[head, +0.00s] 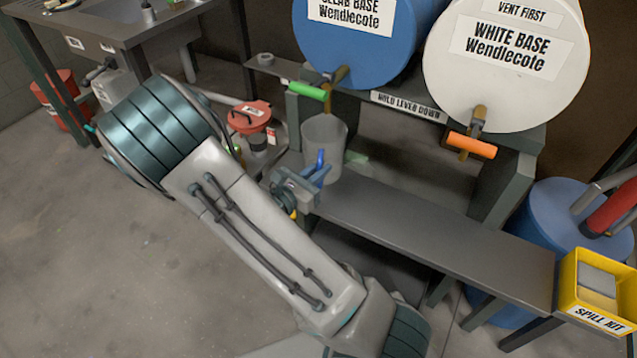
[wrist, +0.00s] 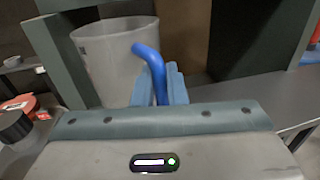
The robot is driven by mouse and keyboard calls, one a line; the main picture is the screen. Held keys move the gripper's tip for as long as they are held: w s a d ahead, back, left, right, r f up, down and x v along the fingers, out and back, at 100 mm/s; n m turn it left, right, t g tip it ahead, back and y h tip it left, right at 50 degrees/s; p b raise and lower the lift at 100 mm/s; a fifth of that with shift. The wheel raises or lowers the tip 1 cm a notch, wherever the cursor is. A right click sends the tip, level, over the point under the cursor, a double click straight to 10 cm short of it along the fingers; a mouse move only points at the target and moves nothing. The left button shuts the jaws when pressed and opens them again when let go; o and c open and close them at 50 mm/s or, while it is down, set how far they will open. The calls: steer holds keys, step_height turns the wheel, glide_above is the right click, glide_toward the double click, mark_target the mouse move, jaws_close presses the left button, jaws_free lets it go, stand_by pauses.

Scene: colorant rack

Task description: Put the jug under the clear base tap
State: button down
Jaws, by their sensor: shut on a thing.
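The jug (head: 325,135) is a translucent grey cup with a blue handle (head: 320,160). It stands upright at the left end of the rack's shelf, below the clear base tap (head: 325,88), which has a green lever (head: 307,90). The clear base drum (head: 362,40) is blue. My gripper (head: 312,178) is shut on the jug's handle, at the jug's near side. In the wrist view the jug (wrist: 105,60) is behind the fingers and the blue handle (wrist: 150,62) rises between them. Whether the jug's bottom touches the shelf cannot be told.
The white base drum (head: 500,85) with an orange-levered tap (head: 472,145) is to the right. The shelf (head: 430,225) is clear right of the jug. A red-lidded can (head: 250,117) stands left. A yellow spill kit box (head: 598,290) and blue drum (head: 545,220) are at the right.

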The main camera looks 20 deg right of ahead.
step_height(320, 180, down, 4)
steer(key=shift+b, duration=0.65)
steer(key=c, duration=1.5)
jaws_free()
